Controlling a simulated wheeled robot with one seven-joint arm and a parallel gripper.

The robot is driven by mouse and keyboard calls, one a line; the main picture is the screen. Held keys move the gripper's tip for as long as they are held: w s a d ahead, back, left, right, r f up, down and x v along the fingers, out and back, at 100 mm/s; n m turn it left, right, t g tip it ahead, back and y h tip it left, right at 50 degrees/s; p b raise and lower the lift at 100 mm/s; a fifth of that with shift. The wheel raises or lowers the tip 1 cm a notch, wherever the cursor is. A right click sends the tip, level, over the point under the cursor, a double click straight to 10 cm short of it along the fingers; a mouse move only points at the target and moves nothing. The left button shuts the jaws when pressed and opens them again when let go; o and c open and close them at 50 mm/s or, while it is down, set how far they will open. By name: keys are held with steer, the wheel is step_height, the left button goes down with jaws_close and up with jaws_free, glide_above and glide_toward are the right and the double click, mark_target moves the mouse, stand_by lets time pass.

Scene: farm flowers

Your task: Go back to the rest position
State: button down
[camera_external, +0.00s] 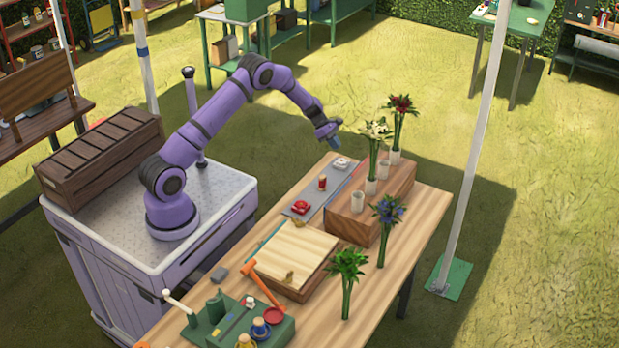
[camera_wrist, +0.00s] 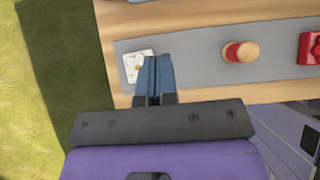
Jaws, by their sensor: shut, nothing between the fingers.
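My purple arm rises from its base and bends down over the far end of the wooden table (camera_external: 420,213). My gripper (camera_external: 334,141) hangs in the air above the grey mat (camera_external: 311,207). In the wrist view my gripper (camera_wrist: 156,65) has its two blue fingers together, with nothing between them. A white square item with a flower-like mark (camera_wrist: 137,66) appears beside the fingertips; it also shows on the mat in the external view (camera_external: 341,164). Whether the fingers touch it is not clear, but the external view shows them above it.
A red item with a wooden top (camera_wrist: 241,52) and a red block (camera_external: 300,207) are on the mat. The wooden box (camera_external: 385,205) holds white cups and flowers. Blue flowers (camera_external: 388,211) and a green plant (camera_external: 347,262) stand nearby. A slatted crate (camera_external: 102,155) sits beside my base.

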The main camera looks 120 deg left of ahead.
steer(key=v, duration=0.3)
steer(key=shift+s+r, duration=0.1)
